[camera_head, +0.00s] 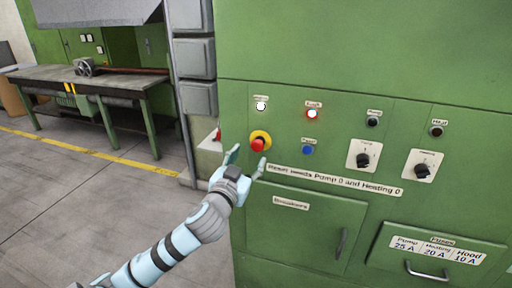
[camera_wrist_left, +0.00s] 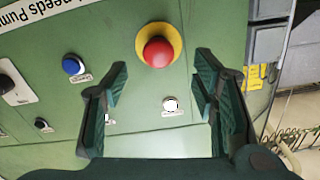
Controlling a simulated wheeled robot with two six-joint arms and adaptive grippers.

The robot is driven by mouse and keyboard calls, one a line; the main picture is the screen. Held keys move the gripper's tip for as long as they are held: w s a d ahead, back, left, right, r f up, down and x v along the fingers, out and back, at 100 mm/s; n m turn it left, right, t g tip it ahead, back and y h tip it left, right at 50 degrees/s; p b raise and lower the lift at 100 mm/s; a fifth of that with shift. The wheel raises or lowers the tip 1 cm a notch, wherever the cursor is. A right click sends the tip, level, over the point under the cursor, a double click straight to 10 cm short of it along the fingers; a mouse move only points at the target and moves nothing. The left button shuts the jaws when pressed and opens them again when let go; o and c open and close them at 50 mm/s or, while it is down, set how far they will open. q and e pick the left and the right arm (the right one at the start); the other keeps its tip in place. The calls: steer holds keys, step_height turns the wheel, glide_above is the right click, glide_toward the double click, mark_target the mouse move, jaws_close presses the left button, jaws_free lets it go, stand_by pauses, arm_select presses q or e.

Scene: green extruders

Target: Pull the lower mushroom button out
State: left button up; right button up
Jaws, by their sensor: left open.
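A red mushroom button (camera_head: 259,145) on a yellow ring sits at the left of the green cabinet's front panel. It also shows in the left wrist view (camera_wrist_left: 157,52), top middle. A smaller red thing (camera_head: 219,134) shows at the cabinet's left edge, mostly hidden; I cannot tell what it is. My left gripper (camera_head: 248,158) is open and empty, just below the mushroom button in the head view. In the wrist view its fingers (camera_wrist_left: 160,72) stand apart to either side of the button, with no visible contact. My right gripper is not in view.
Near the button are a white lamp (camera_head: 261,106), a lit red lamp (camera_head: 312,114) and a blue button (camera_head: 307,150). Two black rotary knobs (camera_head: 363,159) (camera_head: 422,171) sit to the right. Below are a door (camera_head: 300,235) and a handled drawer (camera_head: 440,257). A workbench (camera_head: 95,75) stands back left.

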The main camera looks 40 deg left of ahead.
mark_target(256, 148)
arm_select(q)
steer(key=x, duration=0.7)
steer(key=shift+w, duration=0.15)
steer(key=shift+c, duration=0.4)
